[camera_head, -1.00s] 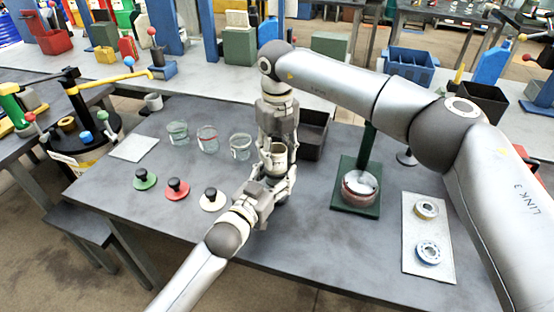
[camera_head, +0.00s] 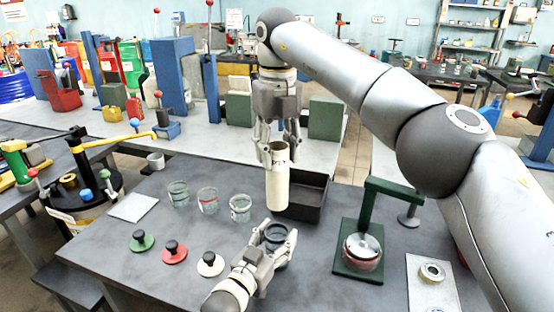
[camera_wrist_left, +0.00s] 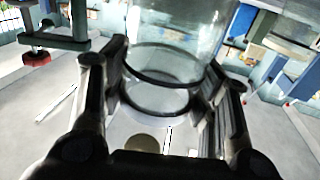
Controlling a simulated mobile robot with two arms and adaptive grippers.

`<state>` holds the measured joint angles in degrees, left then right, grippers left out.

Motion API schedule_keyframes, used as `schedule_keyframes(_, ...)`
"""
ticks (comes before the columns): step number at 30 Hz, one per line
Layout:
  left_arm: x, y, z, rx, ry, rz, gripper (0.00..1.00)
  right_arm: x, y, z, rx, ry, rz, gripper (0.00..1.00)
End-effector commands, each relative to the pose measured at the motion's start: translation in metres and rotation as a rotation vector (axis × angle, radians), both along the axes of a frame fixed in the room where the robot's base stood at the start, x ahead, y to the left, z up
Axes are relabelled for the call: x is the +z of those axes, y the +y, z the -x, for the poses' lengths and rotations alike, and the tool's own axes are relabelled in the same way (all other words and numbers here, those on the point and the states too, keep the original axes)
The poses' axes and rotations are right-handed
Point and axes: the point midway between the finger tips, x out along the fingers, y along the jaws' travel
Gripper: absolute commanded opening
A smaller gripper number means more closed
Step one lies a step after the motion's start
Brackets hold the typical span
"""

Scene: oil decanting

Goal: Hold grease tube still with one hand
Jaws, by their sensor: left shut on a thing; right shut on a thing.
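My right gripper (camera_head: 277,145) is shut on a cream cylindrical tube (camera_head: 277,190) with dark lettering near its top. The tube hangs upright above the table, its lower end just above my left gripper. My left gripper (camera_head: 276,246) is shut on a clear glass jar (camera_head: 277,232) with a dark band, at the table's front middle. In the left wrist view the glass (camera_wrist_left: 165,75) stands between the two fingers. The gap between the tube and the jar is hard to judge.
Several glass jars (camera_head: 208,200) stand to the left. Green, red and white knobbed lids (camera_head: 174,252) lie in front of them. A black tray (camera_head: 312,200) is behind the tube. A green press stand (camera_head: 340,263) and a light plate with rings (camera_head: 425,290) are at right.

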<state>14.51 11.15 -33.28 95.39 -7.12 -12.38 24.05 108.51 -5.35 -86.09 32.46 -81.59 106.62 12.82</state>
Motion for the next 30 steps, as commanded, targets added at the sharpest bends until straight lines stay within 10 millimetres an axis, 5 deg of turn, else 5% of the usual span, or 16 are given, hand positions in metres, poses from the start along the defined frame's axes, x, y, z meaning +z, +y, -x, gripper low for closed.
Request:
schedule_keyframes(6, 0.0, 0.0, 0.0, 0.0, 0.001, 0.0, 0.22, 0.0, 0.0, 0.0, 0.001, 0.0, 0.0, 0.1)
schedule_keyframes(7, 0.0, 0.0, 0.0, 0.0, 0.001, 0.0, 0.59, 0.0, 0.0, 0.0, 0.001, 0.0, 0.0, 0.1)
schedule_keyframes(12, 0.0, 0.0, 0.0, 0.0, 0.0, 0.0, 0.8, 0.0, 0.0, 0.0, 0.001, -0.001, 0.0, 0.1)
schedule_keyframes(23, 0.0, 0.001, 0.001, 0.0, 0.0, 0.0, 0.8, 0.0, 0.0, 0.0, 0.001, -0.001, 0.0, 0.1)
schedule_keyframes(30, -0.001, 0.014, 0.025, 0.0, 0.002, -0.001, 0.8, 0.0, 0.0, 0.0, 0.001, -0.001, 0.0, 0.1)
